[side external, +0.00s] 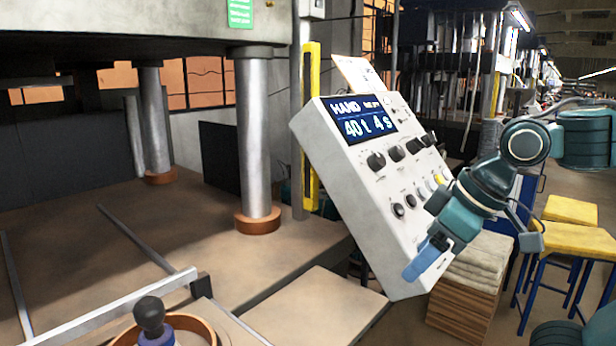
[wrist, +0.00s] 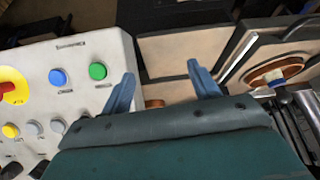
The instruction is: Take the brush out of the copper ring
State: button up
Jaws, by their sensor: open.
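The brush (side external: 150,318), with a dark rounded knob and a blue-purple collar, stands inside the copper ring (side external: 207,328) at the bottom left of the side view. The frame edge cuts off their lower parts. In the wrist view the copper ring (wrist: 297,67) is at the right, with a blue part of the brush (wrist: 279,83) at its near edge. My gripper (side external: 416,268) is in front of the control box, well to the right of the brush and apart from it. Its two blue fingers (wrist: 161,72) are spread, with nothing between them.
The tilted control box (side external: 350,175) with knobs and buttons is close to my gripper. Metal columns (side external: 257,140) stand on the press bed behind the ring. A metal rail (side external: 130,320) runs beside the ring. A bare light plate (side external: 315,310) lies between ring and box.

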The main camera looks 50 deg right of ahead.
jog(key=w+a+r+n+g+y, duration=0.1)
jog(key=w+a+r+n+y, duration=0.2)
jog(key=w+a+r+n, duration=0.55)
jog(key=n+g+y, duration=0.2)
jog(key=n, duration=0.2)
send_near(154, 328)
notch_tip(154, 328, down, 5)
jog(key=w+a, duration=0.1)
jog(key=w, duration=0.1)
jog(key=shift+w+a, duration=0.35)
jog(key=shift+a, duration=0.05)
jog(key=shift+f+m, duration=0.25)
jog(key=shift+x, duration=2.5)
jog(key=shift+s+a, duration=0.1)
jog(key=shift+a, duration=0.05)
jog(key=shift+c, duration=0.2)
jog(key=shift+r, duration=0.1)
jog(key=c, duration=1)
